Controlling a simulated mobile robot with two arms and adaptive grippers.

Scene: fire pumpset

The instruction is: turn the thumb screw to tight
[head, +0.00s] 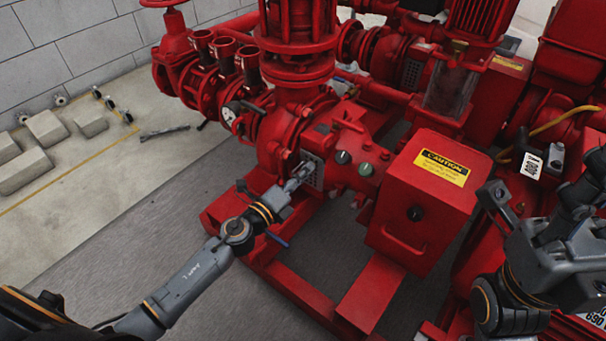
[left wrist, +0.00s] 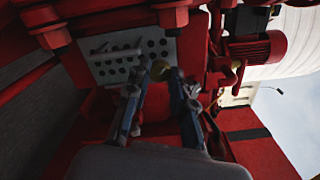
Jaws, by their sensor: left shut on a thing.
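My left gripper (head: 300,175) reaches in from the left to the perforated grey plate (head: 312,170) on the side of the red pump. In the left wrist view its two fingers (left wrist: 168,76) close in on a small brass-coloured round piece in front of the plate (left wrist: 110,58), which looks like the thumb screw (left wrist: 160,68). The fingertips hide part of it, and its turn angle cannot be told. In the head view the screw is hidden by the gripper. My right gripper (head: 522,178) is at the right edge, its fingertips apart, away from the plate.
A red box with a yellow caution label (head: 442,167) stands right of the left gripper. Red pipes and valves (head: 225,70) rise behind it. Red base rails (head: 300,295) lie below. Pale blocks (head: 45,128) and a wrench-like tool (head: 164,131) lie on the floor at left.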

